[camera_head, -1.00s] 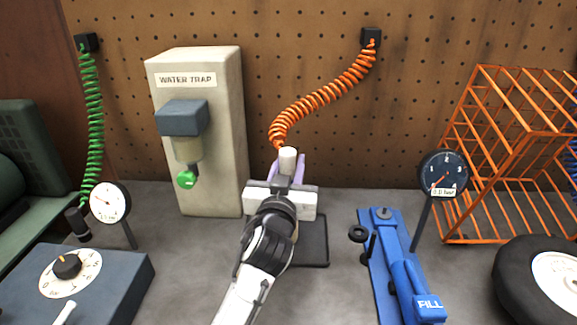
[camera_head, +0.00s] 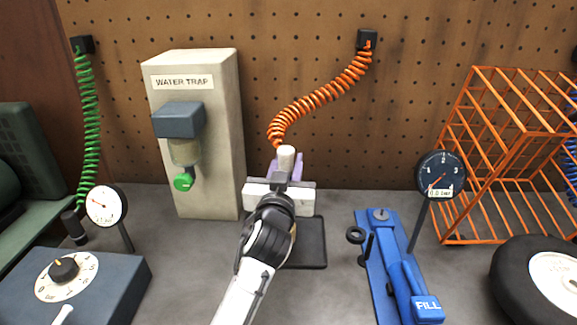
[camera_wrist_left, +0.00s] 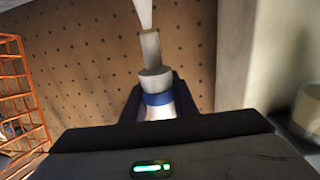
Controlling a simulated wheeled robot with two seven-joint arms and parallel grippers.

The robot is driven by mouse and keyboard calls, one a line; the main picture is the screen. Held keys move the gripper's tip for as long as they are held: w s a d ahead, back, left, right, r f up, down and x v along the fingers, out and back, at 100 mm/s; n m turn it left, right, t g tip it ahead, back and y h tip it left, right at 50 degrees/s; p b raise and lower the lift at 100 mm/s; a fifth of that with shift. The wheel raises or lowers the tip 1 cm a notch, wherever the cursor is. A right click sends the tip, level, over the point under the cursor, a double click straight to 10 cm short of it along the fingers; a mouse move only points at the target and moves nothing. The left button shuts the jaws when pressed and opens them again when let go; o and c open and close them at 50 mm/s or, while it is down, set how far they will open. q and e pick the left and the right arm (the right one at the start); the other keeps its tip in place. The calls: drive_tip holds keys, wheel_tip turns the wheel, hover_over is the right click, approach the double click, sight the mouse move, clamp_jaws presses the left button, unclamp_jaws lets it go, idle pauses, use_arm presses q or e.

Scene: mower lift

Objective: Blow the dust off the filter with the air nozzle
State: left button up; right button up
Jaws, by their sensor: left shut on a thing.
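My left gripper (camera_head: 284,180) is over the middle of the bench, its arm coming in from the bottom. It is shut on the air nozzle, whose pale cylindrical end (camera_head: 286,157) stands up beyond the fingers. In the left wrist view the nozzle (camera_wrist_left: 155,92) sits between the dark fingers, with a blue band and a grey tip. A coiled orange hose (camera_head: 318,100) runs from the pegboard down to just behind the nozzle. A lilac piece shows behind the gripper, mostly hidden; I cannot tell whether it is the filter. My right gripper is not in view.
A black tray (camera_head: 309,248) lies right of my left arm. The water trap (camera_head: 222,130) stands left. A blue pump (camera_head: 384,270), a dark gauge (camera_head: 440,173), an orange cage (camera_head: 470,150) and a wheel (camera_head: 515,280) are right. A dial box (camera_head: 110,285) is front left.

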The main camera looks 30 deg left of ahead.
use_arm(q)
drive_tip(key=shift+s+a+f, duration=0.2)
drive_tip(key=shift+s+f, duration=0.1)
drive_tip(key=shift+s+a+r+p, duration=0.1)
drive_tip(key=shift+s+a+p, duration=0.1)
drive_tip(key=shift+a+p, duration=0.3)
drive_tip(key=shift+s, duration=0.15)
